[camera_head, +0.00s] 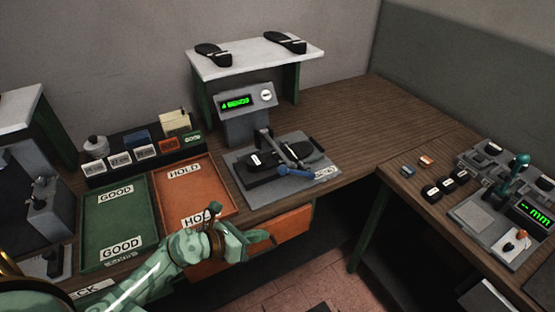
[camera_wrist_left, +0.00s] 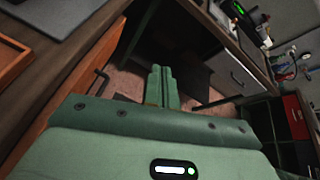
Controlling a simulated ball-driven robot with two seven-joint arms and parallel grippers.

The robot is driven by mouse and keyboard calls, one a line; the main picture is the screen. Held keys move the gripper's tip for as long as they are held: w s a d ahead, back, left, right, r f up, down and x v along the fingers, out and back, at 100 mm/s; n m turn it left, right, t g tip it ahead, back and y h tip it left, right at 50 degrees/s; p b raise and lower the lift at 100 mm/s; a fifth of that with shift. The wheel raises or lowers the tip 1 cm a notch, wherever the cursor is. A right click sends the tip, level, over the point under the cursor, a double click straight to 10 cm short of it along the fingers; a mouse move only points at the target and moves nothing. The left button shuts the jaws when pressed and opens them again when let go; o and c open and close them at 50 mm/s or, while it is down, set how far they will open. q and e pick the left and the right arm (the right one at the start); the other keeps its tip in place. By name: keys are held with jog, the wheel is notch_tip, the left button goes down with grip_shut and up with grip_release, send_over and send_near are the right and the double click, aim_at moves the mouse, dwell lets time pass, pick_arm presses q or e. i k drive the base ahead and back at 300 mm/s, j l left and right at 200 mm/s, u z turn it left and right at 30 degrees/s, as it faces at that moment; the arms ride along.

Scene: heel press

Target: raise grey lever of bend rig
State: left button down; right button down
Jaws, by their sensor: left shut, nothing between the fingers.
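The bend rig (camera_head: 277,168) stands on the wooden bench in the head view, with a dark sole clamped on its grey base plate. Its grey lever (camera_head: 287,150) lies across the rig and ends in a blue grip (camera_head: 296,171) low at the front right. My left gripper (camera_head: 272,238) is in front of the bench edge, below and apart from the lever, by the orange drawer front. In the left wrist view its fingers (camera_wrist_left: 159,86) are together with nothing between them. My right gripper is not in view.
A display box (camera_head: 246,113) with green digits stands behind the rig. The green GOOD tray (camera_head: 115,225) and orange HOLD tray (camera_head: 193,190) lie to its left. A measuring station (camera_head: 505,205) sits on the right bench. Open floor lies between the benches.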

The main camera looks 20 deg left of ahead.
aim_at(279, 155)
jog(key=i+j, duration=0.65)
jog(key=i, duration=0.1)
